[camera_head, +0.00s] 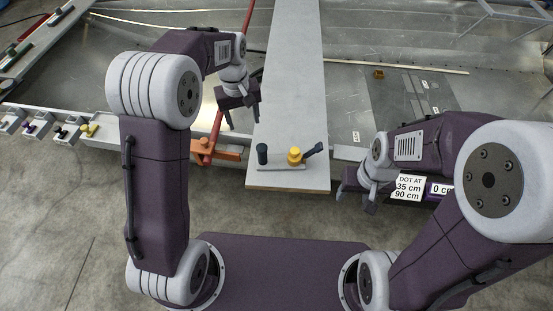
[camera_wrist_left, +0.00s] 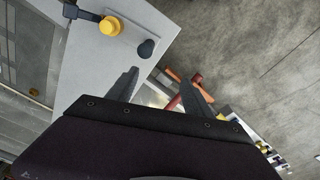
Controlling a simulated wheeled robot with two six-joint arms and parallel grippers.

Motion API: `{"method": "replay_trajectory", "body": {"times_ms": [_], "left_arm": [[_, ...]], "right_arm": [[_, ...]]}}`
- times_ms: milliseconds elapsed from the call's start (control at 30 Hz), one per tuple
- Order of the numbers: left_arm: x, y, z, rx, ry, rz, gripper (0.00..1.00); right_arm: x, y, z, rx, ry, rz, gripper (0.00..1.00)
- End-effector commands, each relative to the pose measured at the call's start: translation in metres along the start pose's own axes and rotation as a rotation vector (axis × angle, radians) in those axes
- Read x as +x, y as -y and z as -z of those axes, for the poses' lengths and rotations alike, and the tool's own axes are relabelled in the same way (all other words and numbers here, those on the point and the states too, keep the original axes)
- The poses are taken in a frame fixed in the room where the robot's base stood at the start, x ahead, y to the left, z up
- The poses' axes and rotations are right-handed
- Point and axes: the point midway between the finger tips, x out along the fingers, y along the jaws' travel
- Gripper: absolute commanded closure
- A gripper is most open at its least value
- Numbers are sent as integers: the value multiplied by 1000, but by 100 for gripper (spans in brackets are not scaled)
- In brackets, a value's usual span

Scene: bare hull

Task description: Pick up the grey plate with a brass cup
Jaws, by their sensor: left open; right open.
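My right gripper (camera_head: 356,196) is open and empty in front of the hull edge, right of the plank.
The pale plank (camera_head: 289,70) runs away from me and carries a grey-based tool (camera_head: 280,167) with a dark knob and a yellow knob (camera_head: 295,155). An orange clamp (camera_head: 215,149) is left of it. Labelled boxes (camera_head: 409,187) stand by my right gripper.

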Motion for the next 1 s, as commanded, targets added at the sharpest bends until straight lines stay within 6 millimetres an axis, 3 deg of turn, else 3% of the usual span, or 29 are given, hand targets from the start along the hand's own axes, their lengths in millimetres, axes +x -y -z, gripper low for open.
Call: {"method": "replay_trajectory", "body": {"times_ms": [100,200,300,467,800,1000], "left_arm": [[28,-30,20,33,11,6,41],[52,-42,20,57,32,16,41],[71,-44,10,71,67,36,41],[77,-46,6,80,74,39,41],[137,-43,1,79,74,39,41],[145,-42,1,79,72,38,41]], "right_arm": [[0,0,0,0,0,0,47],[0,0,0,0,0,0,47],[0,0,0,0,0,0,47],[0,0,0,0,0,0,47],[0,0,0,0,0,0,47],[0,0,0,0,0,0,47]]}}
